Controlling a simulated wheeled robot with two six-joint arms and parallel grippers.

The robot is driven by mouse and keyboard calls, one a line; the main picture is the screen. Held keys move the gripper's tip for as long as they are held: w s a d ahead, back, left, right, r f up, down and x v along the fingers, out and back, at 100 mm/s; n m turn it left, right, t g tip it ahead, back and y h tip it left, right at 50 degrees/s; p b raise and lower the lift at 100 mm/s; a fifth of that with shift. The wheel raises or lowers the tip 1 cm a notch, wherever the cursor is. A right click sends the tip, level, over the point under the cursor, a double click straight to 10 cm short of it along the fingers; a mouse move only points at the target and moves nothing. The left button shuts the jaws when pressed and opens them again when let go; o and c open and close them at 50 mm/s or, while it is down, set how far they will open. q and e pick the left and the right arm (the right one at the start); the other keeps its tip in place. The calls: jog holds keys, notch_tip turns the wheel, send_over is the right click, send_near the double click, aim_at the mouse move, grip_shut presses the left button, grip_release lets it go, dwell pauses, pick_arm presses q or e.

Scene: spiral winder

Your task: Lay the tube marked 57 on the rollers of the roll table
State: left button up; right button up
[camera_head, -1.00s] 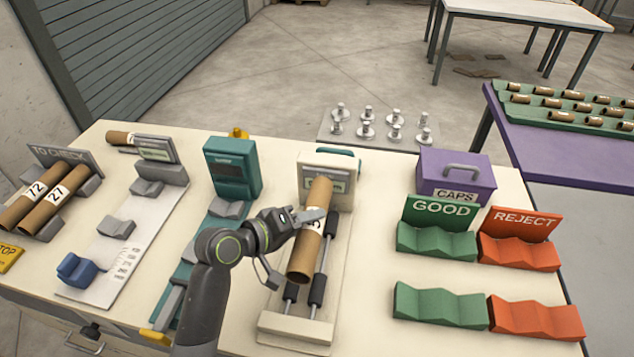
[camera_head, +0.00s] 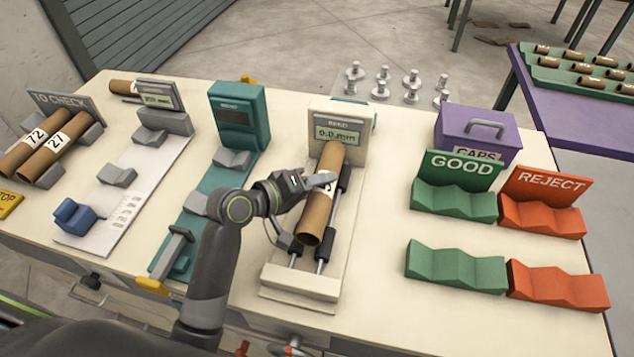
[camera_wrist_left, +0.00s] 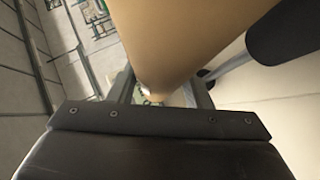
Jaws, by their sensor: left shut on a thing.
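A brown cardboard tube (camera_head: 316,218) lies lengthwise along the roll table (camera_head: 301,283), over its dark rollers (camera_head: 325,250). Its white label is mostly covered by my gripper, so I cannot read the number. My left gripper (camera_head: 322,184) is shut on this tube around its middle. In the left wrist view the tube (camera_wrist_left: 190,35) fills the space between the fingers, with a dark roller (camera_wrist_left: 285,30) close beside it. I cannot tell whether the tube's full weight rests on the rollers. The roll table's display (camera_head: 338,133) reads about 0.0 mm. My right gripper is not in view.
Tubes marked 72 (camera_head: 22,155) and 27 (camera_head: 45,160) lie on the TO CHECK rack at left. A teal gauge (camera_head: 238,115) stands left of the roll table. Green GOOD cradles (camera_head: 455,203) and red REJECT cradles (camera_head: 540,217) stand right, before a purple CAPS box (camera_head: 475,135).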

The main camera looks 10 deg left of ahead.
pick_arm(q)
jog(key=shift+f+b, duration=0.3)
jog(key=shift+f, duration=0.75)
jog(key=o, duration=1.1)
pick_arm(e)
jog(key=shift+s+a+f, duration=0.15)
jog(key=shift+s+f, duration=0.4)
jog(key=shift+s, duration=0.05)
pick_arm(q)
jog(key=shift+s+a, duration=0.25)
jog(key=v, duration=1.6)
jog(key=shift+s+a, duration=0.15)
jog(key=shift+s, duration=0.15)
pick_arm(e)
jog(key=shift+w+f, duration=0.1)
